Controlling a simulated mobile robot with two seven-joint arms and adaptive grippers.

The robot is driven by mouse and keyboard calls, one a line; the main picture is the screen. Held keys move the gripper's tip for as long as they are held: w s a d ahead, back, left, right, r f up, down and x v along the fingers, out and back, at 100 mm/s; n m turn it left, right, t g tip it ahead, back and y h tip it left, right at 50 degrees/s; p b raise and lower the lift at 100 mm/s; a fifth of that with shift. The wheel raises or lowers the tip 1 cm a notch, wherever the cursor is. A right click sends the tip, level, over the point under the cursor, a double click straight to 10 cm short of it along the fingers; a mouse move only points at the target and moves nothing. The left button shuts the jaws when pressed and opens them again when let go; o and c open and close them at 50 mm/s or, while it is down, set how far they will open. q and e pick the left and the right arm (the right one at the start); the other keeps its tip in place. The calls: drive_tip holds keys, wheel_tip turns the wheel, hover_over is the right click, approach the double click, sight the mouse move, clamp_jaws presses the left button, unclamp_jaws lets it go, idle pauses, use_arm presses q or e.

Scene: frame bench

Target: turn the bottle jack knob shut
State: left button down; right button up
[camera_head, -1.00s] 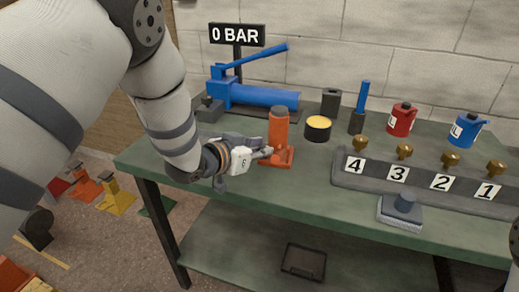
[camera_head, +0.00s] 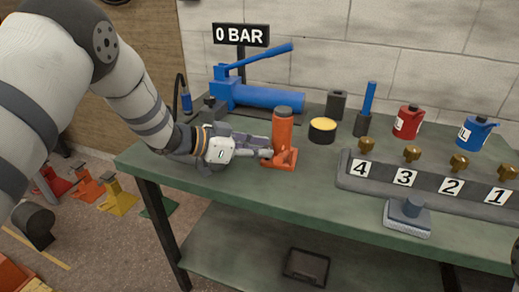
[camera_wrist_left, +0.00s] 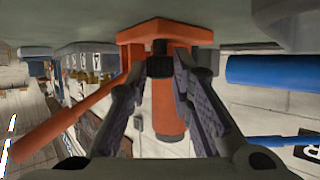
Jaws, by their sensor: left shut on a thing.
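The orange bottle jack (camera_head: 284,130) stands upright on the green bench, and it also shows inverted in the left wrist view (camera_wrist_left: 165,105). Its small dark knob (camera_wrist_left: 160,65) is low on the body, near the orange base, and is hidden behind the fingers in the head view. My left gripper (camera_head: 267,152) reaches in from the left at the jack's foot. In the left wrist view its fingers (camera_wrist_left: 159,72) are on either side of the knob, shut on it. An orange handle bar (camera_wrist_left: 75,115) shows to the left there. My right gripper is not seen.
A blue hand pump (camera_head: 260,96) stands behind the jack under a "0 BAR" sign (camera_head: 241,35). A black pot with a yellow top (camera_head: 322,130) is close on the right. A numbered block with brass knobs (camera_head: 430,184) lies farther right. Bare bench top (camera_head: 240,188) lies in front.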

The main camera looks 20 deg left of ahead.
use_arm(q)
drive_tip(key=shift+f, duration=0.1)
drive_tip(key=c, duration=1.7)
unclamp_jaws()
drive_tip(key=v, duration=1.2)
